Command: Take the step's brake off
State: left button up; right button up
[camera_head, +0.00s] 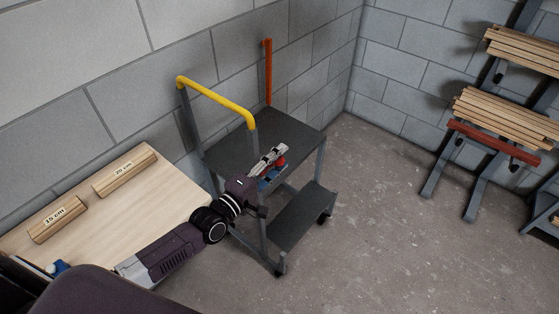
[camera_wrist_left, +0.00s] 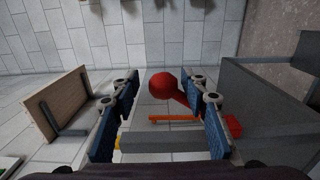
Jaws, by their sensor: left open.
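The step (camera_head: 240,145) is a dark grey stool with two treads, small wheels and a yellow handrail (camera_head: 217,98). A red ball knob on a short red stem (camera_wrist_left: 165,86) shows in the left wrist view, between the open fingers and apart from them. In the head view a bit of the red knob (camera_head: 281,161) shows beside my left gripper (camera_head: 272,167), which hides most of it. My left gripper is open and empty, over the near right side of the top tread. A red block (camera_wrist_left: 233,127) shows by its right finger. My right gripper is not in view.
An orange upright bar (camera_head: 268,72) stands at the step's back. A wooden table (camera_head: 150,200) with labelled wood pieces (camera_head: 125,174) is at left. The concrete floor between is clear.

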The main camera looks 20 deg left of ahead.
pick_arm(q)
jog(key=shift+f, duration=0.1)
jog(key=shift+s+a, duration=0.2)
jog(key=shift+s, duration=0.25)
jog(key=v, duration=1.1)
jog(key=s+a+f+m+g+y, duration=0.2)
jog(key=s+f+m, duration=0.1)
jog(key=f, duration=0.8)
jog(key=s+a+f+m+g+y, duration=0.1)
jog(key=s+a+f+m+g, duration=0.2)
jog(key=f, duration=0.8)
jog(key=s+a+f+m+g+y, duration=0.2)
jog(key=s+f, duration=0.2)
jog(key=f, duration=0.7)
jog(key=s+d+f+m+g, duration=0.2)
jog(key=s+f, duration=0.4)
jog(key=s, duration=0.4)
jog(key=s+d+f+m+g, duration=0.2)
jog(key=s+f+m+g, duration=0.2)
jog(key=s, duration=0.6)
jog(key=s+d+f+m+g+y, duration=0.1)
jog(key=s+d+f+m+g, duration=0.1)
jog(key=s+f, duration=0.6)
jog(key=shift+s+d+f+m+g, duration=0.3)
jog(key=shift+s+d+m+g, duration=0.25)
jog(key=shift+s, duration=0.6)
